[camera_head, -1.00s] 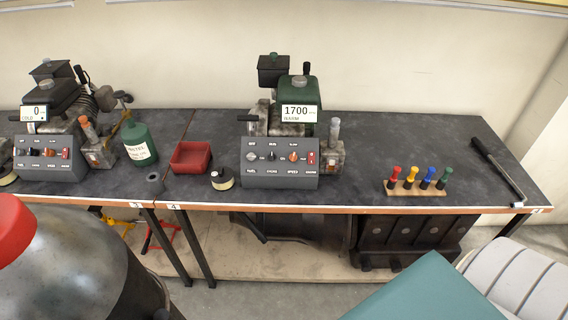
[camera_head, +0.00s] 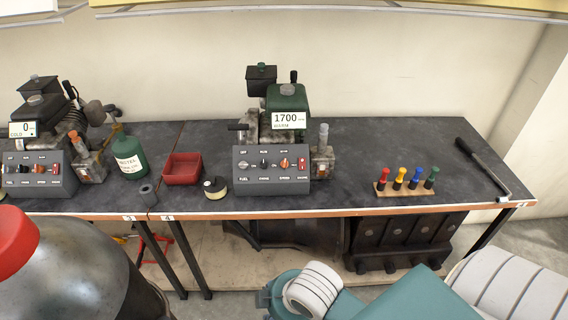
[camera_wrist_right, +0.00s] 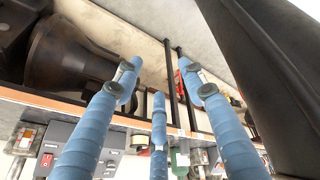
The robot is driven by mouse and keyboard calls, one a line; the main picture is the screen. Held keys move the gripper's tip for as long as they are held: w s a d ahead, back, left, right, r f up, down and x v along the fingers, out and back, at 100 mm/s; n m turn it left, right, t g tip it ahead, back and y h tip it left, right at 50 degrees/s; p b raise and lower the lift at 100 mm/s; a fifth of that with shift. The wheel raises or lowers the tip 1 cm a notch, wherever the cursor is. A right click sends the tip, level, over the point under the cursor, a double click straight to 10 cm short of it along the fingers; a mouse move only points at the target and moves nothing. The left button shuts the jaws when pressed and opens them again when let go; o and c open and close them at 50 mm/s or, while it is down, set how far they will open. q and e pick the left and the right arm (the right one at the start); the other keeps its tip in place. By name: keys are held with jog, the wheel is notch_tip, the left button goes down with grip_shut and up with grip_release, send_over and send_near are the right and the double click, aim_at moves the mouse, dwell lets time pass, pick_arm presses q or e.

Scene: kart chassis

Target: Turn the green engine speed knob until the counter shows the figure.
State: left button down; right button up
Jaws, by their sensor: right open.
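The green engine (camera_head: 289,101) stands on the middle of the bench. Its white counter (camera_head: 288,120) reads 1700. The grey control panel (camera_head: 262,182) in front of it carries a row of controls, with the orange speed knob (camera_head: 284,163) between a black knob and a red switch. My right gripper (camera_wrist_right: 160,84) shows only in the right wrist view. Its blue fingers are spread with nothing between them, below the bench's front edge and apart from the panel. The speed knob cannot be made out in that view. My left gripper is not in view.
A second engine (camera_head: 42,113) with its own panel and counter reading 0 stands at left. A red tray (camera_head: 182,169), a green bottle (camera_head: 129,156) and a small round tin (camera_head: 215,188) lie between. A rack of coloured screwdrivers (camera_head: 405,189) and a black-handled bar (camera_head: 482,169) are at right.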

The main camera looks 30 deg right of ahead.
jog(key=w+a+r+n, duration=0.2)
jog(key=w+n, duration=0.3)
jog(key=w, duration=0.1)
jog(key=n+t+h, duration=0.3)
jog(key=n+h, duration=0.3)
jog(key=n, duration=1.2)
send_near(284, 163)
jog(key=p+x, duration=0.1)
jog(key=x, duration=0.8)
jog(key=shift+w+d+f, duration=0.15)
jog(key=shift+w+f, duration=0.05)
jog(key=shift+f, duration=0.05)
